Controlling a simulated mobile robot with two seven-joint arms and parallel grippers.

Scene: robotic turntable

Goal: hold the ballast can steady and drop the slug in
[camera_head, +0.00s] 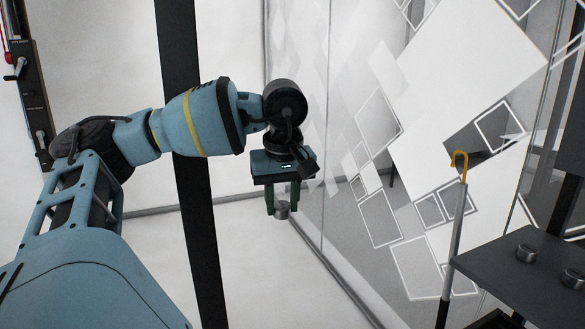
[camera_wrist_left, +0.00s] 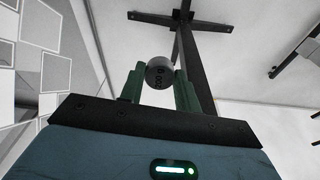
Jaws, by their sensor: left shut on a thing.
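My left gripper (camera_head: 282,205) hangs in mid-air near the middle of the head view, fingers pointing down. Its green fingers are shut on a small grey metal slug (camera_head: 282,213). In the left wrist view the slug (camera_wrist_left: 160,72) sits between the fingertips with dark markings on its face. I cannot make out the ballast can in either view. My right gripper is not in view.
The dark table (camera_head: 500,257) is at the lower right, well away from my left gripper. A grey cane with a yellow hooked handle (camera_head: 459,160) stands upright at its left edge. A patterned glass partition (camera_head: 425,100) stands behind. The floor below my gripper is clear.

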